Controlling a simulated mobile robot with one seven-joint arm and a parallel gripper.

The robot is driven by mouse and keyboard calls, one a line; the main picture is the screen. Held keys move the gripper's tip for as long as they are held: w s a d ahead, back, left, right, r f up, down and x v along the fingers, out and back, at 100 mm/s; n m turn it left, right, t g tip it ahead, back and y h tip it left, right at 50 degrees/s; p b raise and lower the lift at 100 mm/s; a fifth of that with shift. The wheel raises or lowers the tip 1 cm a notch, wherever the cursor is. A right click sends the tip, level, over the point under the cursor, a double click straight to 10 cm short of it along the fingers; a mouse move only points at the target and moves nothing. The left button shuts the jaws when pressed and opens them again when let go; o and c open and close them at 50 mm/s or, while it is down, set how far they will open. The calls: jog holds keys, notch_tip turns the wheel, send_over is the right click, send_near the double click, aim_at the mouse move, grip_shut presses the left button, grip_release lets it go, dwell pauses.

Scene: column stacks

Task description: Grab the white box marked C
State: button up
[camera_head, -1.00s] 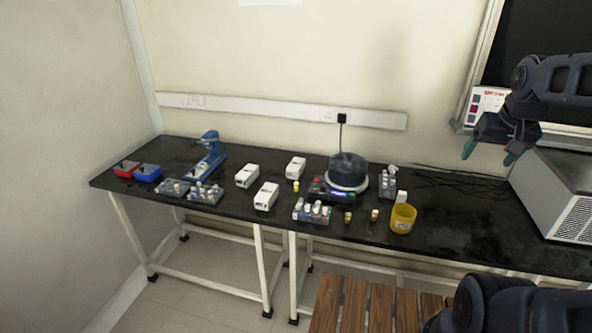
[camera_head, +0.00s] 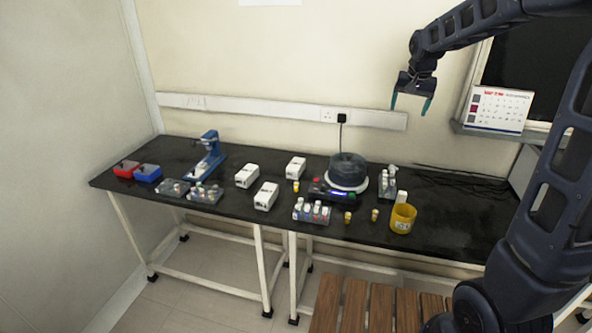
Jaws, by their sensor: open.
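Three similar white boxes sit on the black bench: a left one (camera_head: 247,175), a rear one (camera_head: 296,168) and a front one (camera_head: 266,196). Their markings are too small to read, so I cannot tell which is marked C. My gripper (camera_head: 411,104) is open and empty, with its green fingertips pointing down. It hangs high in front of the wall, up and to the right of the boxes and well apart from them.
Left are a blue stand (camera_head: 208,155) and red (camera_head: 126,169) and blue (camera_head: 148,173) trays. A wooden slatted surface (camera_head: 355,305) lies in front.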

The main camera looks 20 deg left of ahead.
jog(key=w+a+f, duration=0.5)
jog(key=w+a, duration=0.3)
jog(key=a, duration=0.2)
send_near(296, 164)
jog(key=shift+w+a+t+h, duration=0.15)
jog(key=shift+a+t+h, duration=0.25)
jog(key=shift+a, duration=0.2)
jog(key=x, duration=0.5)
jog(key=shift+f, duration=0.25)
jog(key=shift+s+x, duration=0.1)
jog(key=shift+x, duration=1.2)
jog(key=shift+s+x, duration=0.15)
jog(key=shift+x, duration=1.2)
jog(key=shift+d+f, duration=0.15)
jog(key=shift+f, duration=0.2)
jog(key=c, duration=1.2)
